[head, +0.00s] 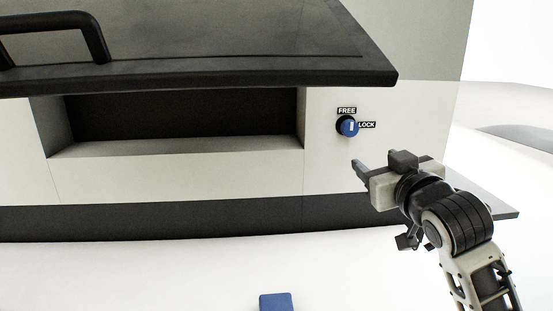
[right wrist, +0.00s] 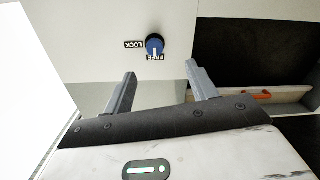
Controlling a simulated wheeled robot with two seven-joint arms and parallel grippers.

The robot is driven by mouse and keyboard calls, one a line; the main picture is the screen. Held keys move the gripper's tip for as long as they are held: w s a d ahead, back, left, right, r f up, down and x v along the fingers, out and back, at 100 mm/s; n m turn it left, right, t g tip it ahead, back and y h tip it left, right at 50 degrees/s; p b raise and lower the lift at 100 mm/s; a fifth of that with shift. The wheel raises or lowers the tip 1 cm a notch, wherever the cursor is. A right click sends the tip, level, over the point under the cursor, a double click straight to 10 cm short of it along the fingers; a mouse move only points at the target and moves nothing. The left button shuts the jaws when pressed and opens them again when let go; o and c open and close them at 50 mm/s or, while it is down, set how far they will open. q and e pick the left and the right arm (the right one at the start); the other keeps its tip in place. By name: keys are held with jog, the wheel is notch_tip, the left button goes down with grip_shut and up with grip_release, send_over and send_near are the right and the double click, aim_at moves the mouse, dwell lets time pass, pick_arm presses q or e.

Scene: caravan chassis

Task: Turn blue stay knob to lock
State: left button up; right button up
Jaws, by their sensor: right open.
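The blue stay knob (head: 347,127) sits on a dark round base on the pale panel, right of the opening. Its white mark points up at the FREE label (head: 346,110); the LOCK label (head: 367,125) is to its right. In the right wrist view the knob (right wrist: 154,44) appears upside down, its mark toward FREE. My right gripper (head: 362,172) is open and empty, below and slightly right of the knob in the head view. In the right wrist view its two fingers (right wrist: 160,72) are apart, with the knob beyond their tips, not touching. My left gripper is not in view.
A dark hatch flap (head: 220,50) with a bar handle (head: 60,22) stands raised over the recessed opening (head: 180,115), left of the knob. A small orange item (right wrist: 262,95) shows by the opening in the right wrist view. The panel around the knob is clear.

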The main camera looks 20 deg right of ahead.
aim_at(351, 129)
jog(key=shift+h, duration=0.3)
jog(key=p+x, duration=0.1)
jog(key=x, duration=0.4)
jog(key=r+p+x, duration=0.1)
jog(key=x, duration=0.4)
jog(key=r+p+x, duration=0.1)
jog(key=x, duration=0.4)
jog(key=shift+w+d, duration=0.25)
jog(key=shift+d, duration=0.15)
jog(key=c, duration=1)
